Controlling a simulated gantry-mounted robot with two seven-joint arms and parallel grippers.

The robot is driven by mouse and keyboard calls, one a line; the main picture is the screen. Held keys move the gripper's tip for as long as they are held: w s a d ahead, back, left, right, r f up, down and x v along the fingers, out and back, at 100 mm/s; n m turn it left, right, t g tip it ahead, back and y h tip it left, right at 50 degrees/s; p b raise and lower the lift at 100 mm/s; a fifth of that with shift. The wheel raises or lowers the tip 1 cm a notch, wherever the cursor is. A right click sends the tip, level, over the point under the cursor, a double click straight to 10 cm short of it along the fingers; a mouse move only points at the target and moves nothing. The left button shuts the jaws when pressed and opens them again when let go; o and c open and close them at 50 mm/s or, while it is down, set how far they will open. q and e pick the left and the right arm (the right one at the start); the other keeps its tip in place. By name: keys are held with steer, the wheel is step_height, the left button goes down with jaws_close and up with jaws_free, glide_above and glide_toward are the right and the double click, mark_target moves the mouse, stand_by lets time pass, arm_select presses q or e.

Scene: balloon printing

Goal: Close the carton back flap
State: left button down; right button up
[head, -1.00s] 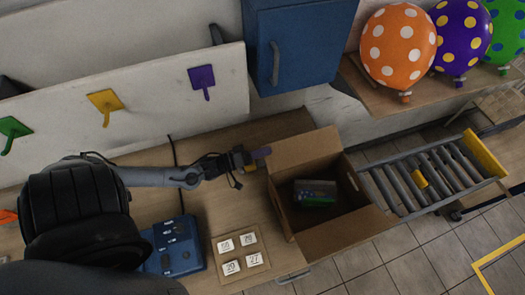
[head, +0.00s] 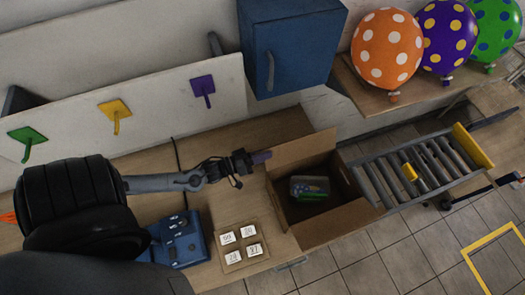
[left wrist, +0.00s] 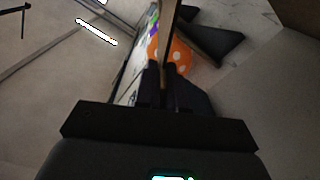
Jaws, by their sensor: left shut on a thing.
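The open cardboard carton (head: 331,220) stands on the wooden table with a dark green packet (head: 310,188) inside. Its back flap (head: 303,150) stands raised along the back edge. My left gripper (head: 263,157) is at the left end of this flap. In the left wrist view, the left gripper (left wrist: 163,84) is shut on a thin brown edge (left wrist: 169,45), which looks like the back flap. The front flap (head: 340,223) is folded outward. My right gripper is not in view.
A tray of numbered tiles (head: 241,245) and a blue device (head: 180,240) lie left of the carton. A roller conveyor (head: 415,175) is at its right. A blue cabinet (head: 292,50) hangs behind. Spotted balloons (head: 387,50) stand on a shelf at the back right.

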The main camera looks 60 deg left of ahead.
arm_select(q)
steer(key=shift+d, duration=0.1)
stand_by(0.4)
steer(key=c, duration=1.3)
jaws_free()
steer(key=shift+s, duration=0.1)
steer(key=shift+s+a, duration=0.2)
steer(key=shift+s, duration=0.45)
steer(key=b+v, duration=0.2)
steer(key=v, duration=0.7)
steer(key=shift+s, duration=0.2)
steer(key=shift+c, duration=0.5)
